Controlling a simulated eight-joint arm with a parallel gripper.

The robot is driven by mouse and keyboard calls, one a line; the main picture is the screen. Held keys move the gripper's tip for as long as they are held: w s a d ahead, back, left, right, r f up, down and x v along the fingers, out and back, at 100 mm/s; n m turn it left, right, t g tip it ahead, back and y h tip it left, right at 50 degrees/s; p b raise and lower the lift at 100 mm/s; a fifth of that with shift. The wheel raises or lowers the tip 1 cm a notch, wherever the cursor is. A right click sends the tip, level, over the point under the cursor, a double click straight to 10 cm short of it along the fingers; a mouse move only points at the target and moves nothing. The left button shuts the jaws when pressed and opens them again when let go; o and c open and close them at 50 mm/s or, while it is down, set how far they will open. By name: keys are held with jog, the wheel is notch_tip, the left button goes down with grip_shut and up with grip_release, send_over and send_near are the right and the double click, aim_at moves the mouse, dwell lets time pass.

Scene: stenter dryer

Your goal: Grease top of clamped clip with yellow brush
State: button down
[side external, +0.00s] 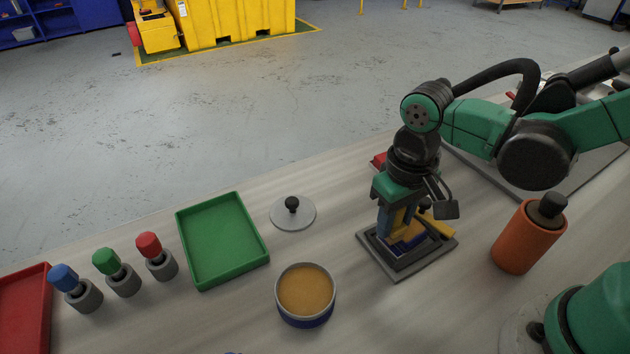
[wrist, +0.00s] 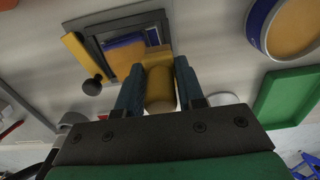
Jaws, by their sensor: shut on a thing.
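My gripper (side external: 394,222) points down over the clamp fixture (side external: 397,272) and is shut on the yellow brush (wrist: 160,92). In the wrist view the brush handle sits between the two blue fingers, and its yellow head (wrist: 156,54) lies over the right part of the fixture's recess. A blue clip (wrist: 125,52) lies in the fixture beside the brush head, partly hidden by it. I cannot tell whether the bristles touch it. The fixture's yellow lever (side external: 437,226) with a black knob (wrist: 92,87) lies along one side. An uncovered tin of amber grease (side external: 306,290) stands left of the fixture.
A lid (side external: 293,214) with a black knob lies behind the tin. A green tray (side external: 222,241) and blue, green and red-topped brushes (side external: 112,263) in grey holders stand left. A red tray (side external: 25,310) is at far left. An orange bottle (side external: 527,238) stands right of the fixture.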

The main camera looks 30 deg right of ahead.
jog(key=shift+r, duration=3)
jog(key=shift+r, duration=1.5)
